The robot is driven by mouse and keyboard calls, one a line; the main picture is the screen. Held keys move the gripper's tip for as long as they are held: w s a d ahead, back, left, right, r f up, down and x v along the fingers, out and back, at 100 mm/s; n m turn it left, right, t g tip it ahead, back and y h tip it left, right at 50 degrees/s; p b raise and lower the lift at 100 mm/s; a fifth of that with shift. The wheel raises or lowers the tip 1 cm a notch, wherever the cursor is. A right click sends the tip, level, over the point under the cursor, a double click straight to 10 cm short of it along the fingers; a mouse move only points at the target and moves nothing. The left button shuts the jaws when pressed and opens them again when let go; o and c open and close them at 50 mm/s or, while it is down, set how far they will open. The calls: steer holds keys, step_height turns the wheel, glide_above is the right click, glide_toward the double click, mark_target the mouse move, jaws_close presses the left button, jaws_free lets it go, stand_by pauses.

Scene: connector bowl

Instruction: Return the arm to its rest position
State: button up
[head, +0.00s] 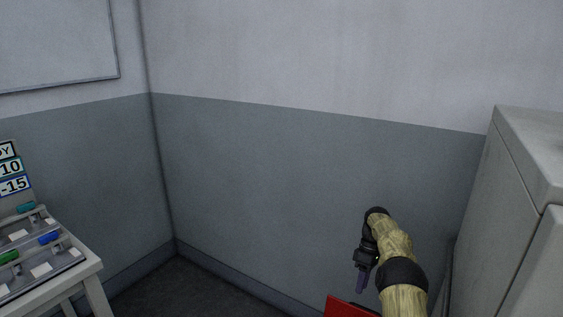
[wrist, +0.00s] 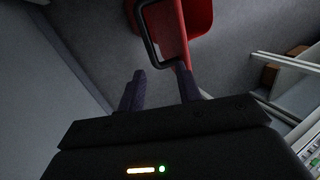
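My gripper (head: 361,288) hangs at the end of my tan and black arm, in the lower right of the head view, pointing down. In the wrist view its two dark fingers (wrist: 163,75) stand apart with nothing held between them. Floor and part of a red object show past the fingertips.
A red object (head: 345,309) lies below my gripper; the wrist view shows it with a black handle (wrist: 146,38). A grey cabinet (head: 520,215) stands close on the right. A table (head: 90,268) with trays and coloured pieces stands at left. Floor between is clear.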

steer(key=s+a+r+m+t+h, duration=0.25)
steer(key=s+a+r+m, duration=0.25)
steer(key=s+a+r, duration=0.4)
steer(key=s+a+r+m+t, duration=0.1)
steer(key=s+a+m+t, duration=0.15)
steer(key=s, duration=0.85)
steer(key=s+a+r+m+t, duration=0.1)
steer(key=s+m+t, duration=0.15)
steer(key=s, duration=0.85)
step_height(320, 180, up, 19)
steer(key=p, duration=1.9)
steer(key=shift+s+r+m+g, duration=0.15)
steer(key=shift+s+m+g, duration=0.05)
steer(key=shift+m+g, duration=0.15)
steer(key=shift+d, duration=0.1)
